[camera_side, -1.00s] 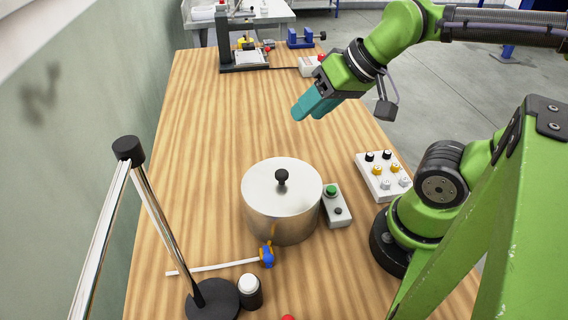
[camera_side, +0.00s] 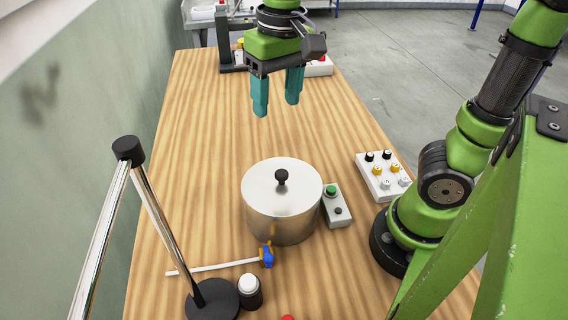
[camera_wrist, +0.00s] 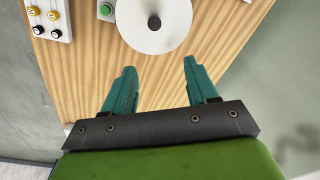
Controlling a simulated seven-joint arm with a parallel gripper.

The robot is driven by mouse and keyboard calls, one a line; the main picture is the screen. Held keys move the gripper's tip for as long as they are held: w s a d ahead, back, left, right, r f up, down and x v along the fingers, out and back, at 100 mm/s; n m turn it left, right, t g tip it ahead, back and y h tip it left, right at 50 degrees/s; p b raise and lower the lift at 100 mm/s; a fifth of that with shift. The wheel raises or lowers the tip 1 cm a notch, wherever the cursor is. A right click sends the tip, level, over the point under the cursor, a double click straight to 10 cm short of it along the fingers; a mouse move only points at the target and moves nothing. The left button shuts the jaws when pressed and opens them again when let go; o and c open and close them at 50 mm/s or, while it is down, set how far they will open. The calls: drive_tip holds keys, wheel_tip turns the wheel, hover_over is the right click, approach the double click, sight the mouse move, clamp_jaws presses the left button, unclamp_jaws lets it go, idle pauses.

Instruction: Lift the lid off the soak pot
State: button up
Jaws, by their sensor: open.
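The soak pot (camera_side: 281,218) is a round metal pot standing on the wooden table. Its flat metal lid (camera_side: 262,186) sits on top, with a black knob (camera_side: 282,177) at its centre. My gripper (camera_side: 277,108) has teal fingers, open and empty, pointing down above the table beyond the pot in the side view. In the wrist view the gripper (camera_wrist: 160,75) shows with its fingers apart. There the lid (camera_wrist: 140,38) and its knob (camera_wrist: 154,23) lie at the top, past the fingertips and not between them.
A grey box with a green button (camera_side: 335,206) stands right beside the pot. A white panel with several knobs (camera_side: 382,177) lies further right. A blue valve with a white tube (camera_side: 266,256), a black-and-white button (camera_side: 250,290) and a lamp stand (camera_side: 212,300) are in front.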

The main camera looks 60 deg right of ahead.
drive_tip(key=r, duration=0.1)
hover_over(282, 172)
drive_tip(key=shift+m+g, duration=0.4)
wheel_tip(282, 172, down, 11)
drive_tip(key=shift+s+d+r, duration=0.1)
drive_tip(key=shift+d+r, duration=0.05)
drive_tip(key=shift+a+f, duration=0.2)
drive_tip(key=shift+f, duration=2.8)
drive_tip(key=shift+c, duration=0.2)
